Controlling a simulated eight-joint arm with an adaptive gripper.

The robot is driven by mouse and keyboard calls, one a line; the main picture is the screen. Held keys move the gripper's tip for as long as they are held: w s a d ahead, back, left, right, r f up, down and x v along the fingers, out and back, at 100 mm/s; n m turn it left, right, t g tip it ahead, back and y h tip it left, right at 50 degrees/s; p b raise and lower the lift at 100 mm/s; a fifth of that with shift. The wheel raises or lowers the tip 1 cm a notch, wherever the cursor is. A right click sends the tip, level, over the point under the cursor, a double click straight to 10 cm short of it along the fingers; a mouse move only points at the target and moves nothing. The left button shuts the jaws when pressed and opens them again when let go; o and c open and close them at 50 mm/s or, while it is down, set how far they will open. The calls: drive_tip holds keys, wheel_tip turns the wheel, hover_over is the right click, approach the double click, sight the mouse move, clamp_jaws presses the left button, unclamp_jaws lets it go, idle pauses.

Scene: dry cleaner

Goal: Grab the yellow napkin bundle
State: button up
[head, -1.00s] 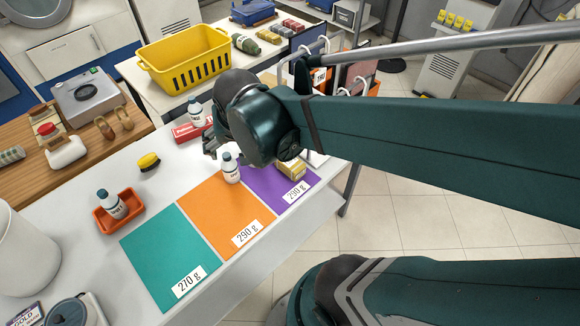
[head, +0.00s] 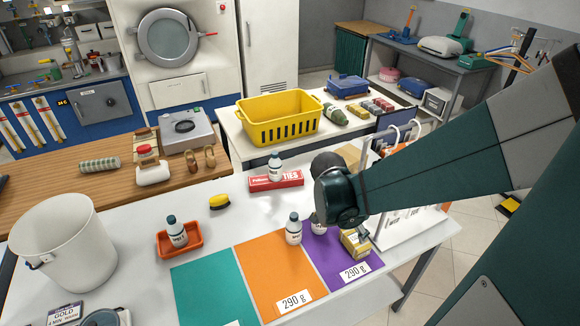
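A small yellowish packet (head: 354,244), which looks like the napkin bundle, sits on the purple mat (head: 338,272) behind its "290 g" label. My arm comes in from the right, and its dark rounded wrist hangs just above and behind the packet. The wrist hides most of my gripper (head: 360,232). Only a small grey part shows close to the packet, and I cannot tell whether it touches it or whether the fingers are open. A white bottle (head: 293,229) stands on the orange mat (head: 268,275). Another bottle-like item (head: 318,226) is partly covered by the wrist.
A teal mat (head: 205,290) lies to the left. An orange tray (head: 180,246) holds a bottle. A yellow-and-black item (head: 219,202), a red box (head: 276,181) and a white bucket (head: 62,245) share the table. A white rack (head: 415,222) stands right of the packet.

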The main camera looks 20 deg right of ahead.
sight(356, 237)
drive_tip(key=shift+s+d+f+m+g, duration=0.25)
drive_tip(key=shift+d+f+m, duration=0.2)
drive_tip(key=shift+d+f, duration=0.2)
drive_tip(key=shift+s+d+f+m+g, duration=0.15)
drive_tip(key=shift+d+f+m+g, duration=0.1)
drive_tip(key=shift+d+f+m, duration=0.35)
drive_tip(key=shift+f, duration=0.2)
drive_tip(key=shift+b+x, duration=0.45)
drive_tip(key=shift+x, duration=0.65)
drive_tip(key=shift+f, duration=0.15)
drive_tip(key=shift+b+x, duration=0.85)
drive_tip(key=shift+x, duration=1.65)
drive_tip(key=c, duration=1)
